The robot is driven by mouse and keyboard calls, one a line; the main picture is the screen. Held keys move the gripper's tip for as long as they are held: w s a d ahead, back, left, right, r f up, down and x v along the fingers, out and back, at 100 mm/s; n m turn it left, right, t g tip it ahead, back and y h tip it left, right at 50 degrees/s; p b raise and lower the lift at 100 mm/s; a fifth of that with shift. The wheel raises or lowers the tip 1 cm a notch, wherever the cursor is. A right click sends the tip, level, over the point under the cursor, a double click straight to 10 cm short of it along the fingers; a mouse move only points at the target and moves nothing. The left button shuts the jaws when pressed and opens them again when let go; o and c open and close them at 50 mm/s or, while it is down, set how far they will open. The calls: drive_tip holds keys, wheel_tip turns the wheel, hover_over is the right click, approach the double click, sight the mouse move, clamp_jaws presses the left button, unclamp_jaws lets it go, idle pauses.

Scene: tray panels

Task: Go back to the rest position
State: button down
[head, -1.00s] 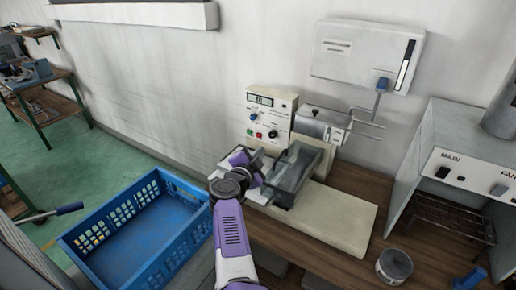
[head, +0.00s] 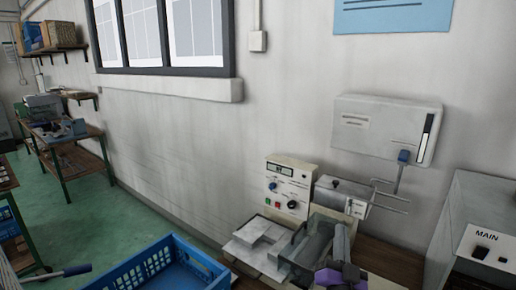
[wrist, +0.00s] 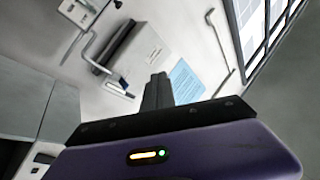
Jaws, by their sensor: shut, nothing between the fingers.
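My gripper (wrist: 157,92) shows in the wrist view with its dark fingers together and nothing between them. It points towards the wall, and no object touches the fingertips there. In the head view a purple part of my arm (head: 338,277) shows at the bottom edge, in front of the grey see-through bin (head: 303,264) of the bench machine. Whether my arm touches the bin cannot be told.
The machine's control panel (head: 289,188) stands against the wall. A blue crate (head: 165,262) is at the bottom left. A white wall box (head: 385,130) hangs above wire prongs. A grey cabinet marked MAIN (head: 485,235) stands at the right. Green floor lies open at the left.

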drive_tip(key=s+f+n+g+y+b, duration=0.1)
drive_tip(key=s+f, duration=0.4)
drive_tip(key=s, duration=1.2)
drive_tip(key=s+f+n+g+y+b, duration=0.2)
drive_tip(key=s+f+n+g, duration=0.2)
drive_tip(key=s, duration=1.3)
drive_tip(key=s+f+n+g+y+b, duration=0.2)
drive_tip(key=s+f, duration=0.4)
drive_tip(key=s, duration=1.1)
drive_tip(key=shift+a+n+y, duration=0.3)
drive_tip(key=shift+a+n, duration=0.1)
drive_tip(key=shift+n, duration=0.2)
